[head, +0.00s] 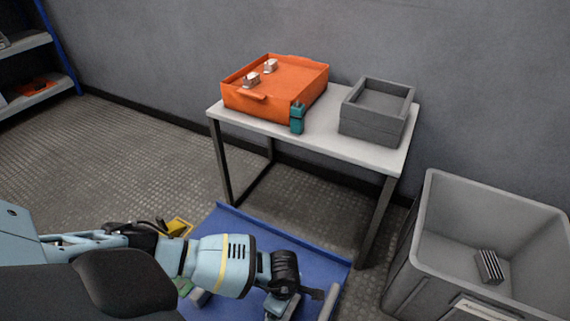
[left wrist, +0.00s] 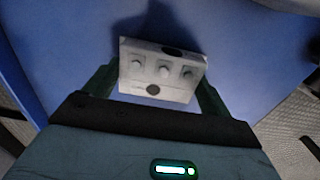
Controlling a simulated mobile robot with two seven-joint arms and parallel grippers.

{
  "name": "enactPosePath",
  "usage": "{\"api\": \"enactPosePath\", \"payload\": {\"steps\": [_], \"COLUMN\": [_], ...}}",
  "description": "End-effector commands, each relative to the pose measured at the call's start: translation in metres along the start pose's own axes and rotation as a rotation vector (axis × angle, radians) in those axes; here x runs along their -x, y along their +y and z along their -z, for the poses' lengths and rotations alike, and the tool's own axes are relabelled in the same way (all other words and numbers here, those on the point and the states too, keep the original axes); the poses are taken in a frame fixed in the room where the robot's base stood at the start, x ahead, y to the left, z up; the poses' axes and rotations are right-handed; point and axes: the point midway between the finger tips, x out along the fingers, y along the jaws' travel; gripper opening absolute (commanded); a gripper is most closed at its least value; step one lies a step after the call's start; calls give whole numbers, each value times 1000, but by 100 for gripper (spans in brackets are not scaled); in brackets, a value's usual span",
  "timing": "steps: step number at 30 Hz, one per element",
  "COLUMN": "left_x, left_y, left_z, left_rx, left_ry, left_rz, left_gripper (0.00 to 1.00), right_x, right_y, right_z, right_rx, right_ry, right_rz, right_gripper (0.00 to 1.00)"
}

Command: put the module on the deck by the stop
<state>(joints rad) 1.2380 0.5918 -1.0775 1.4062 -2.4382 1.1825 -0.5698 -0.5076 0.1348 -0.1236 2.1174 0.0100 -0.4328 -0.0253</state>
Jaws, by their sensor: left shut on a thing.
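The module, a pale box with several round marks on its face (left wrist: 160,72), is between the two fingers of my left gripper (left wrist: 157,86) in the left wrist view. In the head view my left gripper (head: 284,292) points down over the blue deck (head: 240,225), near its right side. The module is mostly hidden there by the gripper. I cannot tell whether it touches the deck. A light grey upright piece (head: 329,302) stands at the deck's right edge; I cannot tell if it is the stop. My right gripper is not in view.
A yellow piece (head: 179,227) is at the deck's left, partly behind my arm. A white table (head: 330,148) behind bears an orange tray (head: 300,78), a teal item (head: 297,118) and a grey box (head: 371,123). A large grey bin (head: 440,225) stands right, holding a striped block (head: 489,267).

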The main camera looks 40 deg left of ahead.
Motion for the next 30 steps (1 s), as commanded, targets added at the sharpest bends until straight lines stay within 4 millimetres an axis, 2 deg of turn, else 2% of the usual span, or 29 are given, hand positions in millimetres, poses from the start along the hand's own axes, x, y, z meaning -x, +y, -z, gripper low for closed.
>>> {"api": "enactPosePath", "payload": {"steps": [1,13,14,17,18,26,30], "left_x": [-5,-8,-8,-7,-7,-5,10], "left_y": [1,1,0,0,0,0,1], "left_z": [-1,0,0,0,0,0,0], "left_rx": [0,0,0,0,0,0,0], "left_ry": [-1,-1,-1,-1,-1,-1,-2], "left_rz": [-1,-2,-1,-1,-1,-2,-4], "left_gripper": [50,50,85,98,100,100,100], "right_x": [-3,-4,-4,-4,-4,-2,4], "right_y": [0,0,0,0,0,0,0], "right_z": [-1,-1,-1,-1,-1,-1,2], "right_rx": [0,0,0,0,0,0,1], "right_ry": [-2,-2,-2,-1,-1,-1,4], "right_rz": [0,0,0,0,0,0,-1], "right_gripper": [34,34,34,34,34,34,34]}}
